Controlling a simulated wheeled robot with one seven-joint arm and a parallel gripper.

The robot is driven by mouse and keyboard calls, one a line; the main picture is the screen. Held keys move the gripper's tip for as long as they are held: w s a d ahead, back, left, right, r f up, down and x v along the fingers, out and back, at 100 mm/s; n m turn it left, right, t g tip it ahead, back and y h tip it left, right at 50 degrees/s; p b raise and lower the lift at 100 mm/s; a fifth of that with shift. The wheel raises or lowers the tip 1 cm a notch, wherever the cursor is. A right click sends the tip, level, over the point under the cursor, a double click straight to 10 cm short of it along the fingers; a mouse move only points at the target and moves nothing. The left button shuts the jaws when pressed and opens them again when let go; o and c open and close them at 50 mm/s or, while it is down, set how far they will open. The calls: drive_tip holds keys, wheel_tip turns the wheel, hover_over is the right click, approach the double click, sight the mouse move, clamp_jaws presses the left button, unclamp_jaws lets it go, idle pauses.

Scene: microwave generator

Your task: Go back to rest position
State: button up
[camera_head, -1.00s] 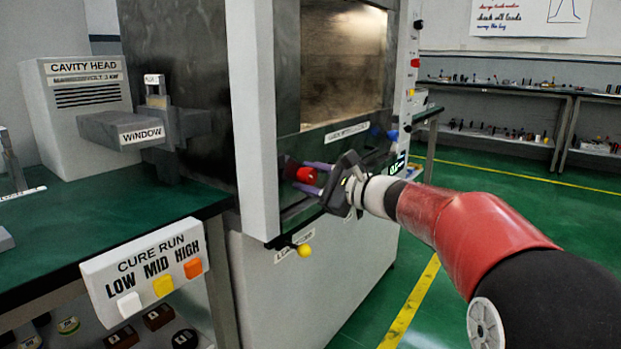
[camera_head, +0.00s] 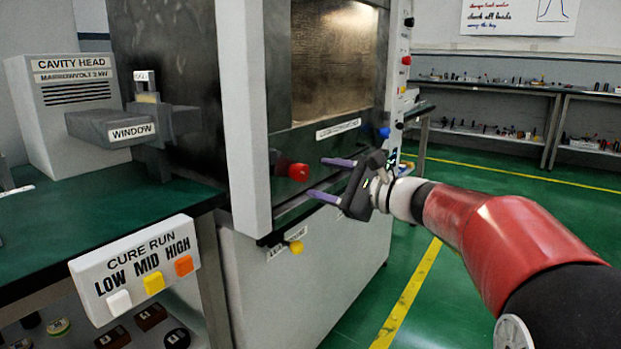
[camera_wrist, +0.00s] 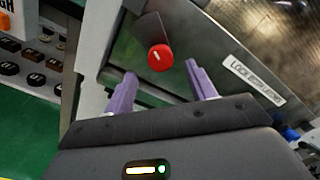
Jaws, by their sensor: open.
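My gripper (camera_head: 331,179) is open and empty, with two purple fingers spread apart. It stands to the right of the red knob (camera_head: 298,172) on the front of the grey machine (camera_head: 310,280), with a gap between fingertips and knob. In the wrist view, the red knob (camera_wrist: 160,57) shows beyond and between the open fingers (camera_wrist: 158,82), not touched by them. My red arm reaches in from the lower right of the head view.
A CURE RUN panel (camera_head: 136,272) with white, yellow and orange buttons is at the lower left. A yellow knob (camera_head: 296,247) sits lower on the machine. A blue knob (camera_head: 384,132) is behind my gripper. Green floor (camera_head: 480,240) is open to the right.

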drive_tip(key=shift+v, duration=0.8)
drive_tip(key=s+a+f+n+g+h, duration=0.1)
drive_tip(key=s+f+n+g+h, duration=0.15)
drive_tip(key=s+f+n, duration=0.4)
drive_tip(key=s+a+f+n+g+h, duration=0.1)
drive_tip(key=s+f+g+h, duration=0.15)
drive_tip(key=s, duration=0.75)
drive_tip(key=s+d+f+n+h+p, duration=0.1)
drive_tip(key=s+d+f+n+h, duration=0.8)
drive_tip(key=s, duration=0.5)
drive_tip(key=shift+d+f+h+p, duration=0.3)
drive_tip(key=shift+d+f, duration=0.25)
drive_tip(key=shift+d, duration=0.55)
drive_tip(key=shift+r, duration=0.1)
